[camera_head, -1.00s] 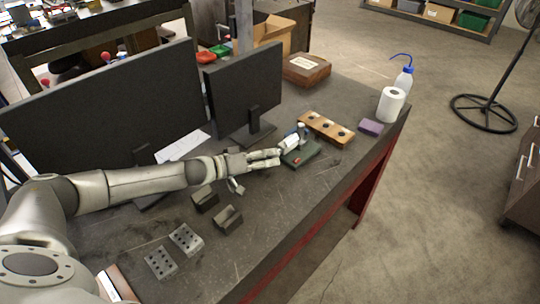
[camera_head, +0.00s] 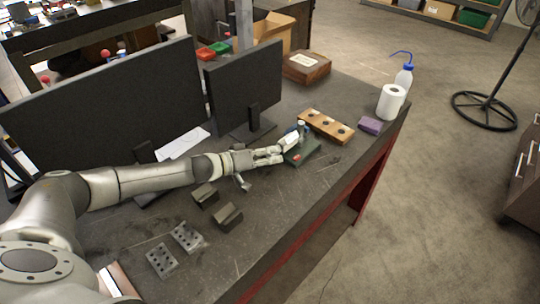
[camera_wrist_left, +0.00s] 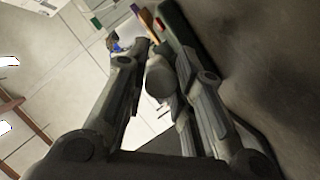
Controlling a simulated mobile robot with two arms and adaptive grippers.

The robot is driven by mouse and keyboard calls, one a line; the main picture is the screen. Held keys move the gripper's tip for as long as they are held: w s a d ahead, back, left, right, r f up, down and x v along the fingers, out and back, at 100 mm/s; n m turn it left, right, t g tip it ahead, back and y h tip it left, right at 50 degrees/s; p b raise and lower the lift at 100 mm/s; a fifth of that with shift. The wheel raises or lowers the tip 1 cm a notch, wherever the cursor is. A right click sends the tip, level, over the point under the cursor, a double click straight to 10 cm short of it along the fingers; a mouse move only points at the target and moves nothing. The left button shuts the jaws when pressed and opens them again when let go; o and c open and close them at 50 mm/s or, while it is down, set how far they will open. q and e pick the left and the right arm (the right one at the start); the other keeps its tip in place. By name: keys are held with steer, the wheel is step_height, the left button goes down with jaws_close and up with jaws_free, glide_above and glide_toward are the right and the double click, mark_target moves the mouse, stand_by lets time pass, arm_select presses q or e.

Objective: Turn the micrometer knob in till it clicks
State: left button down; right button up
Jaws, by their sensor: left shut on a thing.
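The micrometer (camera_head: 290,139) sits with its green base (camera_head: 304,155) on the grey bench, right of the monitors. My left gripper (camera_head: 278,153) reaches it from the left. In the left wrist view, the two fingers of my left gripper (camera_wrist_left: 154,85) are shut on the rounded grey micrometer knob (camera_wrist_left: 160,76). The green base (camera_wrist_left: 178,24) shows beyond the fingertips there. The fingers hide part of the knob, and its scale is too small to read. My right gripper is not in view.
A wooden block with holes (camera_head: 327,125) lies just behind the micrometer. A purple block (camera_head: 371,125), paper roll (camera_head: 391,102) and wash bottle (camera_head: 404,78) stand at the bench's right end. Dark V-blocks (camera_head: 228,216) and drilled grey blocks (camera_head: 187,237) lie nearer. Monitors (camera_head: 110,105) stand behind my arm.

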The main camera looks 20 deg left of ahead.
arm_select(q)
steer(key=shift+r+m+y+p, duration=0.15)
steer(key=shift+m+y+p, duration=0.15)
steer(key=shift+m+p, duration=0.7)
steer(key=shift+p, duration=0.3)
steer(key=shift+m+y+p, duration=0.5)
steer(key=shift+m+y, duration=0.2)
steer(key=shift+y, duration=0.1)
steer(key=shift+m+y, duration=0.4)
steer(key=shift+m, duration=0.3)
steer(key=shift+f, duration=0.2)
steer(key=c, duration=1.2)
jaws_free()
steer(key=shift+c, duration=0.2)
